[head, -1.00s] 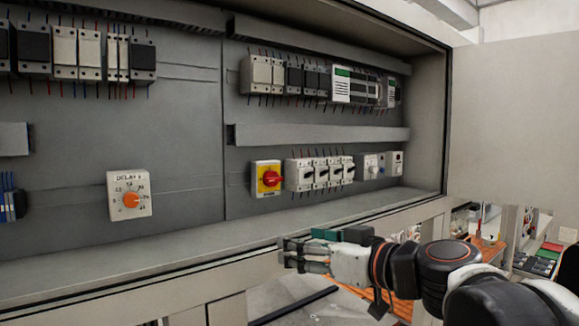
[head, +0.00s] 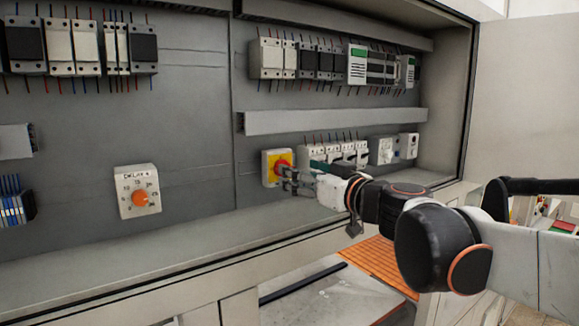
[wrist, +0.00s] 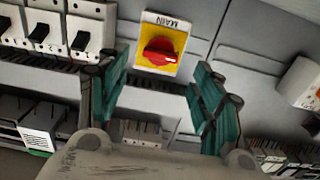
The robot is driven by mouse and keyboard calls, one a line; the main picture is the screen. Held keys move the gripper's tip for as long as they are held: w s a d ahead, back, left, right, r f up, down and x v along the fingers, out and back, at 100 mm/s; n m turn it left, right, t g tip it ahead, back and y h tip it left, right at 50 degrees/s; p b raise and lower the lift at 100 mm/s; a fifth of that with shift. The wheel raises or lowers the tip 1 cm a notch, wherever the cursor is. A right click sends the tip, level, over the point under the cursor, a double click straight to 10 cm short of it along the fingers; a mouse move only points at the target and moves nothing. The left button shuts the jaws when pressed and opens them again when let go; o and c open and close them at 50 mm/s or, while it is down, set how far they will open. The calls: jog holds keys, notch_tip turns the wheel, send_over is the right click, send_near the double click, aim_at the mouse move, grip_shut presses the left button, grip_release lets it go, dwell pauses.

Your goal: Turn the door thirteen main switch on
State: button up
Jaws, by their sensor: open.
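The main switch (head: 270,172) is a yellow plate with a red rotary knob, mounted on the cabinet's grey back panel. In the wrist view the switch (wrist: 170,30) reads MAIN upside down, and its red knob (wrist: 160,52) lies roughly crosswise, slightly tilted. My gripper (head: 285,178) is in front of the switch, apparently just short of the knob, and partly covers the plate in the head view. In the wrist view my gripper (wrist: 158,88) has its green-padded fingers spread on either side of the knob, with nothing between them.
Several breakers (head: 318,152) with black toggles sit right beside the switch. A DELAY dial (head: 137,192) with an orange knob is to the left. A wire duct (head: 330,121) runs above, and the cabinet's bottom ledge (head: 150,250) runs below.

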jog(key=shift+p+x, duration=0.45)
jog(key=shift+x, duration=2.2)
jog(key=c, duration=1.1)
